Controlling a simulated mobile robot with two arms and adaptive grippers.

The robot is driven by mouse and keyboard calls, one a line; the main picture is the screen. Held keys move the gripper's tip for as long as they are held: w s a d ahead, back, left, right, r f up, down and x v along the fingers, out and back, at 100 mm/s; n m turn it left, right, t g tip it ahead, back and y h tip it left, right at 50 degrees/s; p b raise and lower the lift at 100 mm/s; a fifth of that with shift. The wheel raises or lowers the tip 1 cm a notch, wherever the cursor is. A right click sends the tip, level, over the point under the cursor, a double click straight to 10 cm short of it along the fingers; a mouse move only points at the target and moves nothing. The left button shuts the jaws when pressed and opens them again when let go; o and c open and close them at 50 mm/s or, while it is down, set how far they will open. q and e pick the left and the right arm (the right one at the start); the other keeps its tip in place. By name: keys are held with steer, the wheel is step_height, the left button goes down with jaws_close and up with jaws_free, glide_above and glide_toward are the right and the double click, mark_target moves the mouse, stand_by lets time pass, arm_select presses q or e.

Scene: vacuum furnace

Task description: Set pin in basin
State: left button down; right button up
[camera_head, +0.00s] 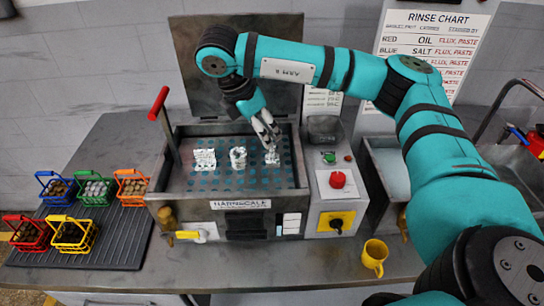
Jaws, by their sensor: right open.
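My right gripper (268,143) reaches down from above into the open metal basin (300,190), which has a perforated blue-dotted floor. It is open. Its fingertips are close to a small silvery piece (272,158) at the right; I cannot tell whether they touch it. Two more silvery pieces stand in the basin: a ring-like one (238,158) in the middle and a broad block (205,159) at the left. Which of them is the pin is too small to tell. My left gripper is not in view.
The basin's raised lid (190,70) stands behind, with a red-knobbed lever (159,103) at left. Several colored baskets (95,190) sit on a dark mat. Right are a control box (337,190), a yellow mug (374,255) and a sink (385,180). The front counter is mostly clear.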

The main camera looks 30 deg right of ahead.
mark_target(273, 158)
steer(key=x, duration=0.3)
steer(key=shift+s, duration=0.1)
steer(key=p+x, duration=0.2)
steer(key=x, duration=0.1)
steer(key=p+x, duration=0.1)
steer(key=shift+w+d+f, duration=0.2)
steer(key=shift+w+f, duration=0.1)
steer(key=shift+w, duration=0.05)
steer(key=shift+d+f, duration=0.1)
steer(key=shift+f, duration=0.25)
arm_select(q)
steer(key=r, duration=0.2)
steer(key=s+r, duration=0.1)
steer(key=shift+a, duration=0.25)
arm_select(e)
jaws_close()
